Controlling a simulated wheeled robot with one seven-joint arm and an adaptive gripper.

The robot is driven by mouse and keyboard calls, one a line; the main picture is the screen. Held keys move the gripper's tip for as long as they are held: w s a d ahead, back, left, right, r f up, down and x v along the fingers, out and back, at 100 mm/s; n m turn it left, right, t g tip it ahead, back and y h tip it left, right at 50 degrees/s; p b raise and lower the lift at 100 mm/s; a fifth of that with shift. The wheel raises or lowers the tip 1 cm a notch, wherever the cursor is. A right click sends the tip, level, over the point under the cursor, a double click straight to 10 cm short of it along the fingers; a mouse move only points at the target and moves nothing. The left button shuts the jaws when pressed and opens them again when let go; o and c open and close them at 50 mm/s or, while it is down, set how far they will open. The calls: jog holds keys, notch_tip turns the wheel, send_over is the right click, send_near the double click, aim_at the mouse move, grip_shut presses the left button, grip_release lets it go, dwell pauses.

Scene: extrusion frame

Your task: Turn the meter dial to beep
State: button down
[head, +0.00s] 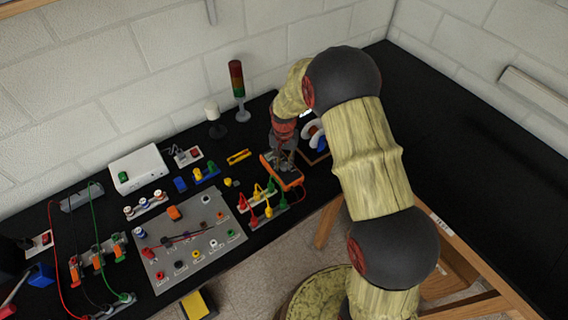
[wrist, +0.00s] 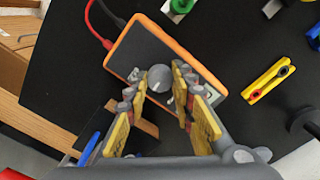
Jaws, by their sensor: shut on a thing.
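The meter (wrist: 141,42) is a dark grey box with an orange rim, lying flat on the black table; it also shows in the head view (head: 291,179), partly covered by my gripper. Its round grey dial (wrist: 159,77) sits between my fingers in the wrist view. My gripper (wrist: 164,98) has yellow-padded fingers and is shut on the dial from above; in the head view my gripper (head: 283,160) is over the meter. The dial's markings and the setting it points to are too small to read. A red and a black lead (wrist: 97,36) plug into the meter's end.
A yellow piece (wrist: 268,82) lies to the right of the meter in the wrist view. Red, yellow and green plugs (head: 262,200) stand close by in the head view. A grey panel (head: 190,244), a white box (head: 138,168) and a signal tower (head: 238,90) stand to the left.

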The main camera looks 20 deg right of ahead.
aim_at(284, 164)
jog(key=m, duration=0.6)
jog(key=shift+m+b, duration=0.3)
jog(key=shift+b, duration=0.05)
dwell(0.4)
jog(key=c, duration=1.6)
grip_release()
jog(key=shift+o, duration=0.5)
notch_tip(284, 164, up, 12)
